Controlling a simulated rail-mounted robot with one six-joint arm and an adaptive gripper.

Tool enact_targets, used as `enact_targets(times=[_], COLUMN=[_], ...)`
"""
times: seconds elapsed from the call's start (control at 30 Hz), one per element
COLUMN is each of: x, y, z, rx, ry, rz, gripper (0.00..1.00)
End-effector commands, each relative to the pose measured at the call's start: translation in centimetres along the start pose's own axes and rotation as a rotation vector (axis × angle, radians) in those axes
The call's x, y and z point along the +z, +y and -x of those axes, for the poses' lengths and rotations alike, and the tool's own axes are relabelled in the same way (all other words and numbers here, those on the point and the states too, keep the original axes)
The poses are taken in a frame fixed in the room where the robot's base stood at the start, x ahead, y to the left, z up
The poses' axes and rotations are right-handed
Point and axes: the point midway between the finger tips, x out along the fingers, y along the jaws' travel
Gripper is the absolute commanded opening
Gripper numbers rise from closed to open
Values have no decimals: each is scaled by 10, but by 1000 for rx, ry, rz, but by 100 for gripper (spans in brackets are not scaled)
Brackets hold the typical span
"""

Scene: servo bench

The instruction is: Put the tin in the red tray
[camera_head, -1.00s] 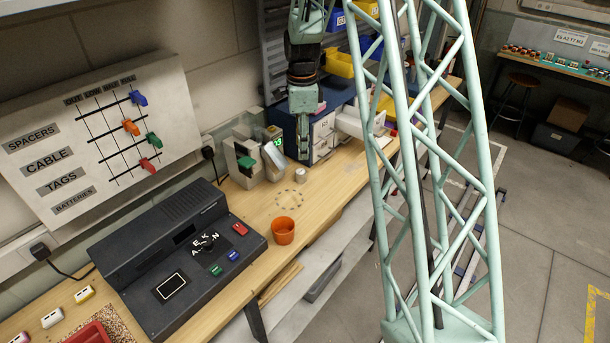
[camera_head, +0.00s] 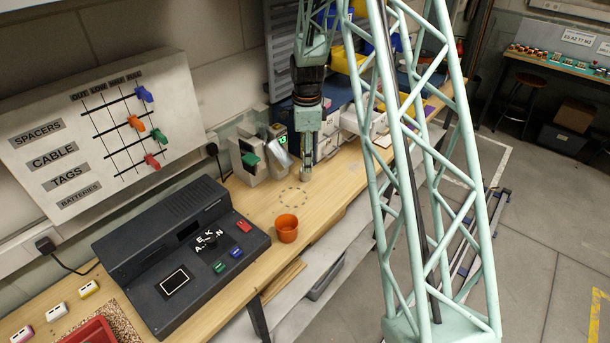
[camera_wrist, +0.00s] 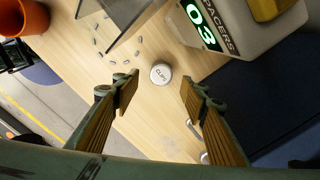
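The tin is a small pale round tin lettered "CLIPS" (camera_wrist: 161,74), standing on the wooden bench in the wrist view. In the head view the tin (camera_head: 304,177) is partly hidden by my gripper (camera_head: 306,163). In the wrist view my gripper (camera_wrist: 161,78) is open, with one finger on each side of the tin and a clear gap to both. I cannot tell whether the fingertips are down at its height. The red tray (camera_head: 96,331) lies at the lower left of the head view, cut off by the edge.
An orange cup (camera_head: 287,229) stands near the bench's front edge. A dark console (camera_head: 180,235) lies between cup and tray. A dispenser with a green display (camera_head: 279,140) stands close by my gripper. A ring of dashes marks bare bench between tin and cup.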

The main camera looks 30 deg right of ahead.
Motion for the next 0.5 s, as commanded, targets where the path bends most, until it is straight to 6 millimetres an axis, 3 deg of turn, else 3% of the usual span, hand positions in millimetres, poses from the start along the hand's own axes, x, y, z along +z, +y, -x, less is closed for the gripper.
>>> enact_targets(times=[0.2,0.5], x=[0,0], y=[0,0], z=[-13,-14], rx=[1,0], ry=[0,0], rz=[0,0], gripper=[40,40])
